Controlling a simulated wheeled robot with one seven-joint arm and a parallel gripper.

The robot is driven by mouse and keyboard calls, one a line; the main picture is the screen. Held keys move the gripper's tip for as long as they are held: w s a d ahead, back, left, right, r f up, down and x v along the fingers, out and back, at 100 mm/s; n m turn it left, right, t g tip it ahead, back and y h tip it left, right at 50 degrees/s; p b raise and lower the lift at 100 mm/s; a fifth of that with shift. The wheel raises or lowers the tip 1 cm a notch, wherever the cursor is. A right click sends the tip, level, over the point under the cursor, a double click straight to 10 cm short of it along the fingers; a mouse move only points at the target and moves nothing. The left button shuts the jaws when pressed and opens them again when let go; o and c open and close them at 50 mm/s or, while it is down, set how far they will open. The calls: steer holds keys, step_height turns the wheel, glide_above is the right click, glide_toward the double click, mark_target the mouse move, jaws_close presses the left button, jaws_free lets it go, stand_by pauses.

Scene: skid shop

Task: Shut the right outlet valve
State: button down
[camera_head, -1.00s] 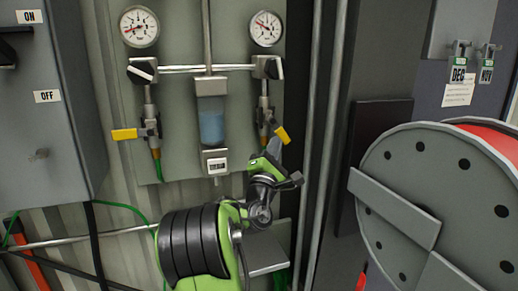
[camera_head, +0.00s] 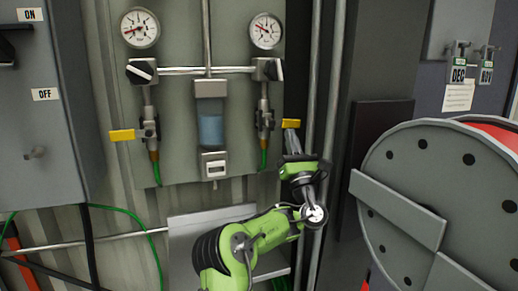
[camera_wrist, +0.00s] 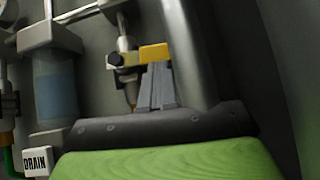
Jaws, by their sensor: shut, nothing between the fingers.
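The right outlet valve (camera_head: 265,122) sits on the right vertical line below its gauge. Its yellow handle (camera_head: 291,123) sticks out to the right, about level. In the wrist view the yellow handle (camera_wrist: 154,53) lies across just past the tips of my fingers. My gripper (camera_head: 291,138) is shut and empty, pointing up from below the handle. In the wrist view my gripper (camera_wrist: 157,66) seems to touch or nearly touch the handle's underside; I cannot tell which.
The left valve's yellow handle (camera_head: 122,135) points left. A sight glass (camera_head: 211,124) hangs between the two lines. Vertical pipes (camera_head: 313,85) run close to the right of my gripper. A large grey reel (camera_head: 420,165) stands at the right.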

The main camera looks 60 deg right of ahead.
steer(key=shift+s+d+r, duration=0.1)
steer(key=shift+r, duration=0.15)
stand_by(0.3)
